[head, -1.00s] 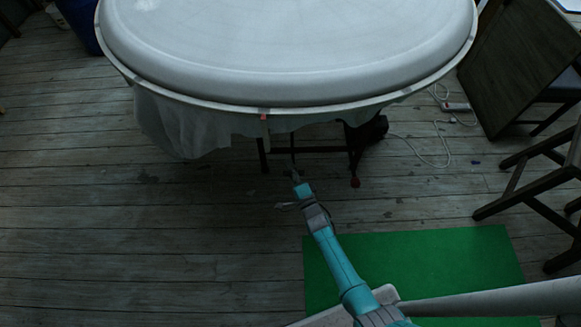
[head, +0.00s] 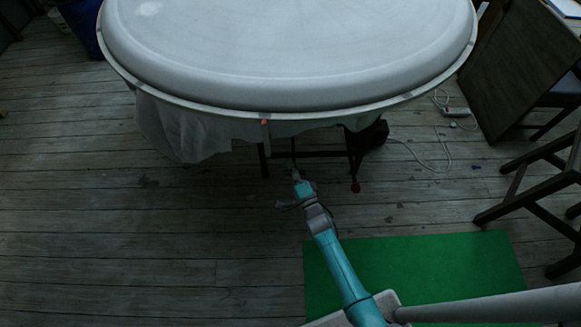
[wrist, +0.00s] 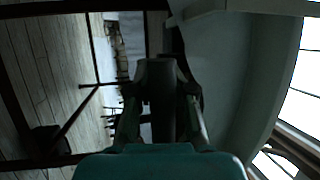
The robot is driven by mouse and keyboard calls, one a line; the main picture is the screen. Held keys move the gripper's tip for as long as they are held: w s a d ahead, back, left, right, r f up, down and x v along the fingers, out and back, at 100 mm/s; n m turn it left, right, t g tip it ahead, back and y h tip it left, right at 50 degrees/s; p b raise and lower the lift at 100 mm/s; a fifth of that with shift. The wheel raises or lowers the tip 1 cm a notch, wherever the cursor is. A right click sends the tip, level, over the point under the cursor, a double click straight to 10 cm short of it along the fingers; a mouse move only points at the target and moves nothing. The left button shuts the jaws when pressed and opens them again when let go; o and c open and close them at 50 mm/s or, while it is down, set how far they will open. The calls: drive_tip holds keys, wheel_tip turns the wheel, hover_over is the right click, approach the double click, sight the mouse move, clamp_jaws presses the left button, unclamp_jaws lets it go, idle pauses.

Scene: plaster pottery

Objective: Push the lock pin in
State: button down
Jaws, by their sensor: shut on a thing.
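My gripper (head: 295,174) is at the underside of the big round white table-like form (head: 290,100), below its front rim. In the wrist view its two fingers (wrist: 162,100) are shut on a dark, straight piece (wrist: 162,80) that stands between them. In the head view a thin dark bar (head: 293,150) runs up from my gripper under the rim. I cannot tell whether the held piece is the lock pin. How far any pin is in is hidden. A small red-orange tab (head: 264,122) sits on the rim, up and left of my gripper.
Pale cloth (head: 185,130) hangs under the rim at left. A dark stand leg with a red tip (head: 355,187) is right of my gripper. A green mat (head: 430,265) lies at front right, with dark chairs (head: 530,175) beyond.

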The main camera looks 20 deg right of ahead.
drive_tip(key=shift+s+f, duration=0.15)
drive_tip(key=shift+s, duration=0.05)
drive_tip(key=c, duration=1.2)
unclamp_jaws()
drive_tip(key=v, duration=1.2)
